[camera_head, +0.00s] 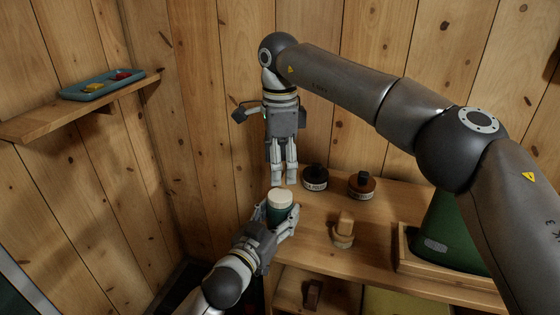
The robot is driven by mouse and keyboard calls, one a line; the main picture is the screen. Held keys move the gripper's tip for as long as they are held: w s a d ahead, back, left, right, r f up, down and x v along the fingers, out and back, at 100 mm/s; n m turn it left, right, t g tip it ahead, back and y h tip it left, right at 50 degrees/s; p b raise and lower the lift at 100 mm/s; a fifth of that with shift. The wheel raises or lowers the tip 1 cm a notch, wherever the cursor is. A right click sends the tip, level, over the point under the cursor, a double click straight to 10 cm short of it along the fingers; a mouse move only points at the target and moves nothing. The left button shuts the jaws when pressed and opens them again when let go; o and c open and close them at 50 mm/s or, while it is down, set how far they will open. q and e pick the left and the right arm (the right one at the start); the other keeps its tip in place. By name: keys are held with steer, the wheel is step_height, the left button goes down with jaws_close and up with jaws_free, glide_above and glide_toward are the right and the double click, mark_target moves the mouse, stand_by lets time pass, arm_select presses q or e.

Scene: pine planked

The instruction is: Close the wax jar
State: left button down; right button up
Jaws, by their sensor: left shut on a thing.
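The wax jar (279,216) has a dark green body and a cream lid (280,197). The lid sits on top of the body; I cannot tell how tightly. My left gripper (281,222) is shut around the jar body and holds it upright at the left end of the wooden bench. Its fingers hide part of the body. My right gripper (284,182) points straight down just above and behind the lid. Its fingers look close together and no object shows between them, but their opening is unclear. I cannot tell whether they touch the lid.
A black-topped labelled jar (315,178), a brown jar (362,185) and a wooden-handled brush (343,231) stand on the bench (300,243). A green object (440,232) sits in a wooden tray (445,273) at right. A wall shelf (75,108) holds a blue tray (100,90).

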mark_target(280, 195)
steer(key=n, duration=0.3)
steer(key=shift+r, duration=0.15)
steer(key=n, duration=0.5)
steer(key=shift+r, duration=0.1)
steer(key=shift+f, duration=4.05)
